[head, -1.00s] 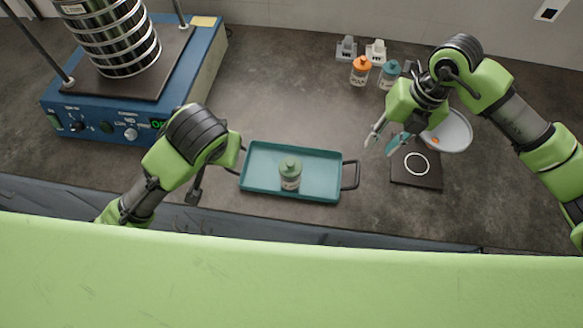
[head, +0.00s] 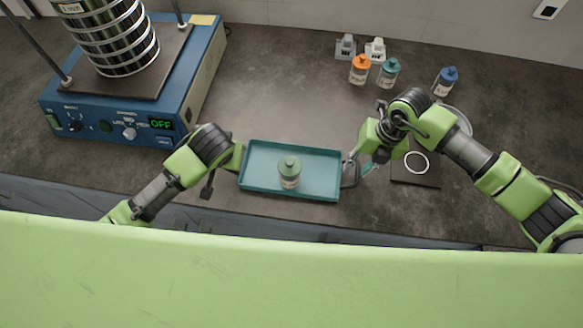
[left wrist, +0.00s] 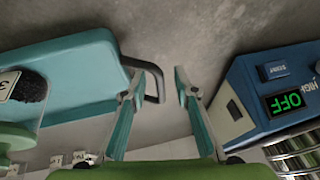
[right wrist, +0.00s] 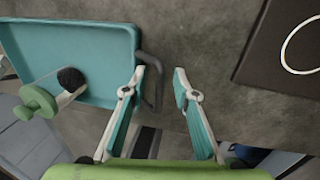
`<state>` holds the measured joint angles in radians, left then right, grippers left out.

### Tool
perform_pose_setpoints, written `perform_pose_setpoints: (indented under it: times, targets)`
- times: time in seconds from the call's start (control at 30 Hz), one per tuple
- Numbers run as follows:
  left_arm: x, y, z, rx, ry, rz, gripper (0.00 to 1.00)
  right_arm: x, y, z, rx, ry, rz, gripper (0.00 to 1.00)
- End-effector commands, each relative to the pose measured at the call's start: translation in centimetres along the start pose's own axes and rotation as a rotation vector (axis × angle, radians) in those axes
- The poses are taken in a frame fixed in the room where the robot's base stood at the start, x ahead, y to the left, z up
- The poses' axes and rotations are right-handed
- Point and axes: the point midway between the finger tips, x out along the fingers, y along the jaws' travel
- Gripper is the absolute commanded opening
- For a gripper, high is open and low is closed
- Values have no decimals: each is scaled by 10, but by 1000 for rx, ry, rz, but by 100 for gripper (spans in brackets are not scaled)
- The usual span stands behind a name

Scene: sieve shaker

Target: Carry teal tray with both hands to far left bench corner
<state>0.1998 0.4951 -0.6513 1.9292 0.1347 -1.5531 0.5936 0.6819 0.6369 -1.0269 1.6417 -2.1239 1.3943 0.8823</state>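The teal tray (head: 262,187) lies flat on the bench, with a dark handle at each short end. A bottle with a green lid (head: 289,172) stands in it. My left gripper (left wrist: 158,82) is open at the tray's left handle (left wrist: 157,80); the handle's bar shows between the fingertips. In the head view that gripper is largely hidden by its own wrist. My right gripper (right wrist: 160,78) is open at the right handle (right wrist: 153,82), whose bar also shows between the fingertips. In the head view it is beside the tray's right end (head: 361,163). Contact cannot be told.
The blue sieve shaker (head: 190,95) with its sieve stack (head: 112,38) fills the far left; its display reads OFF. Orange (head: 359,70), teal (head: 388,73) and blue-capped (head: 446,81) bottles stand at the back. A dark plate (head: 425,178) with a white ring is right of the tray.

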Motion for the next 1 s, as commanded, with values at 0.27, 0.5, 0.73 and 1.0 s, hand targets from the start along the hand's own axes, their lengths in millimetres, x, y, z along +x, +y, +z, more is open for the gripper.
perform_pose_setpoints:
  times: [0.27,0.5,0.73,1.0]
  targets:
    - [6,0,0,0,1,0,28,6,0,0,-1,-2,0,27]
    - [6,0,0,0,0,0,0,6,0,0,-1,-1,0,0]
    - [6,0,0,0,0,0,0,6,0,0,0,-1,0,0]
    - [2,-1,-2,-1,1,0,0,1,1,1,0,-2,1,0]
